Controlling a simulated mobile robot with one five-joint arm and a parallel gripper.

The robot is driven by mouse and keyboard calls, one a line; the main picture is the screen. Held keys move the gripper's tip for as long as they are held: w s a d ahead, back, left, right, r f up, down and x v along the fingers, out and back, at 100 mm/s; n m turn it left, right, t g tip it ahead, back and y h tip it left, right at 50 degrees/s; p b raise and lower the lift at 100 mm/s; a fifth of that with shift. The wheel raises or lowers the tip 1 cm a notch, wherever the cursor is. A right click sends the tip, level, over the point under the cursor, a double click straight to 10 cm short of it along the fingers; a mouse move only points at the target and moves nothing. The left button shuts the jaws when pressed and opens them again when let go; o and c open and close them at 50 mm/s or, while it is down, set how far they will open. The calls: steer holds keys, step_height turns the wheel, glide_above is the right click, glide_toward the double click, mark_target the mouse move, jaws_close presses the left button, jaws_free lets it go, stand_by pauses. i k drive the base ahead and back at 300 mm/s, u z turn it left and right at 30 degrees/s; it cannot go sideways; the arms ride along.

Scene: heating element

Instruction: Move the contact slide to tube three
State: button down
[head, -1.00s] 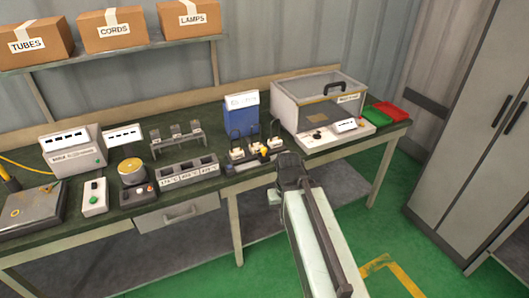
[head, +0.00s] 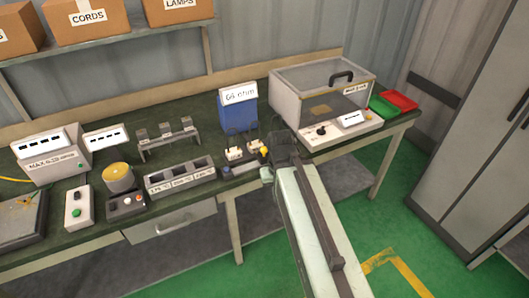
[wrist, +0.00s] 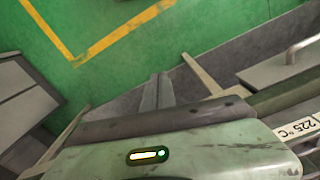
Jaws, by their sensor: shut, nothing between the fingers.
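The contact slide seems to be the dark rail (head: 240,169) with a yellow knob (head: 264,151) at its right end, on the bench in front of the blue box. Two small white-based units with wire loops, apparently the tubes, stand behind it: a left one (head: 233,154) and a middle one (head: 252,147). A third, to the right, is mostly hidden by my arm. My gripper (head: 283,150) is at the bench's front edge, just right of the yellow knob; I cannot tell if it touches. In the wrist view its narrow fingers (wrist: 158,80) are close together and empty.
A blue box (head: 238,112) labelled 64 ohm stands behind. A clear-lidded case (head: 322,90) is close on the right, with green and red trays (head: 400,101) beyond. Open floor (head: 365,225) lies in front of the bench.

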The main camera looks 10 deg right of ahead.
mark_target(262, 156)
steer(key=u, duration=0.4)
steer(key=k, duration=1.15)
steer(key=u, duration=1.05)
steer(key=i, duration=1.5)
steer(key=z, duration=0.8)
